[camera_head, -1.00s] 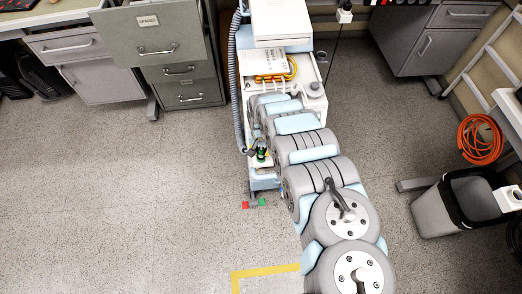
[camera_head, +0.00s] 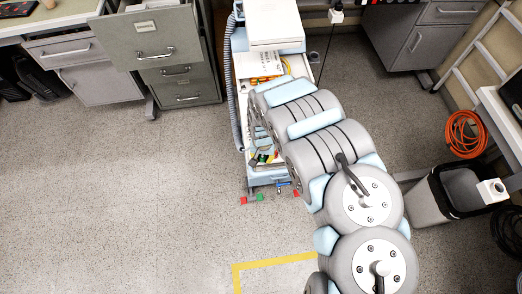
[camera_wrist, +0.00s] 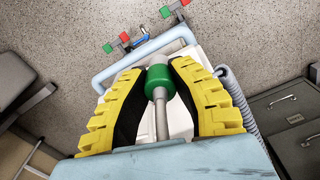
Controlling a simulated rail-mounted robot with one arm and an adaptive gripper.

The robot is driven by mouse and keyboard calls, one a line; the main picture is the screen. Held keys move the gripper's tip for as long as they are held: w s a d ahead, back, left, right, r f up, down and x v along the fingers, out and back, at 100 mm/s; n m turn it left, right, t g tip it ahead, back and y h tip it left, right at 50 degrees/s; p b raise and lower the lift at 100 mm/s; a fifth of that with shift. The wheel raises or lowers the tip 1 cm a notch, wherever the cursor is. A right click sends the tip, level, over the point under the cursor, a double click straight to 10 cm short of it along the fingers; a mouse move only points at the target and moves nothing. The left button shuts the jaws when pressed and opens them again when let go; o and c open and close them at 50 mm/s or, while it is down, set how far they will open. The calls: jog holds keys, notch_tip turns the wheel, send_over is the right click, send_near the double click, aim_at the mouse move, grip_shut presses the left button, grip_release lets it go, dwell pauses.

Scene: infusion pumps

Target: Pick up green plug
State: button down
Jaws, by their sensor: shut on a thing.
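The green plug (camera_wrist: 160,82) is a short green cylinder with a grey stem. In the wrist view it sits between the two yellow, ribbed fingers of my gripper (camera_wrist: 158,68), whose dark inner pads press against its sides. My gripper is shut on it. The plug is over the cart's white top surface and pale-blue handle in that view; I cannot tell whether it touches anything below. In the head view, my arm hides most of the gripper and plug, with small green and yellow bits showing near the front of the cart (camera_head: 275,40).
Grey drawer cabinets (camera_head: 160,50) stand to the left. A bin (camera_head: 450,195) and an orange coiled cable (camera_head: 465,135) are at the right. The floor at left is clear.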

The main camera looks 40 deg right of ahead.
jog(key=s+a+r+p, duration=0.3)
jog(key=s+p, duration=0.2)
jog(key=shift+s+a, duration=0.15)
jog(key=shift+s, duration=0.15)
dwell(0.8)
